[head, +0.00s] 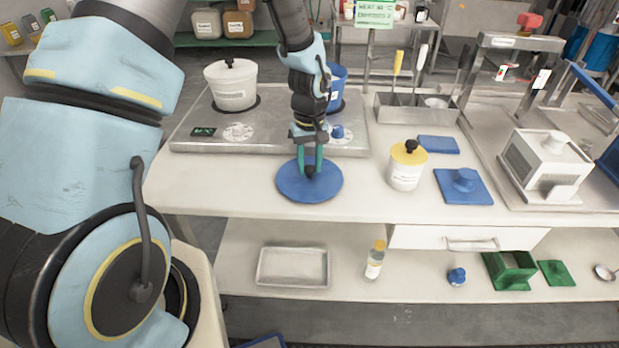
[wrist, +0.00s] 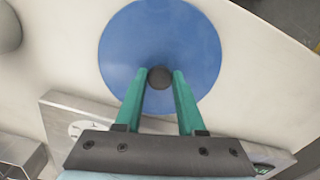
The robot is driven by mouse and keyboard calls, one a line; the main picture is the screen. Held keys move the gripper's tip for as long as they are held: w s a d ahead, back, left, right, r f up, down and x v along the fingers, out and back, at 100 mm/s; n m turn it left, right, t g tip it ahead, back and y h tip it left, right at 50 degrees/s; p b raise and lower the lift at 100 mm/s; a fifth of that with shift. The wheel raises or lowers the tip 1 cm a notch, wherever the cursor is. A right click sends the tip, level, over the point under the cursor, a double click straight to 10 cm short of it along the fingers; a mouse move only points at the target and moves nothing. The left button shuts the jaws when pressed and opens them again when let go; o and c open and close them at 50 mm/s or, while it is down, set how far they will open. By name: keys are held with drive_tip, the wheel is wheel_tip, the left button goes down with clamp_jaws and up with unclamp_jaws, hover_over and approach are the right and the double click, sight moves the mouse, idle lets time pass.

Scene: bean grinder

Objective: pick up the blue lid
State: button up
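The blue lid (head: 290,188) is a flat round disc with a small dark knob (head: 310,171). It lies on the white counter near its front edge, in front of the steel hotplate unit. My gripper (head: 310,172) points down over its middle, one green finger on each side of the knob. In the wrist view, the lid (wrist: 160,32) is at the top and the knob (wrist: 160,78) sits between the fingertips (wrist: 160,76). Any gap between fingers and knob is too small to tell, so I cannot tell whether they grip it.
Behind, the hotplate unit (head: 190,145) bears a white lidded pot (head: 231,88) and a blue pot (head: 337,88). To the right stand a white jar with a yellow lid (head: 405,170) and a blue square lid (head: 452,190). The counter between lid and jar is clear.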

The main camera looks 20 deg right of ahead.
clamp_jaws()
idle(0.5)
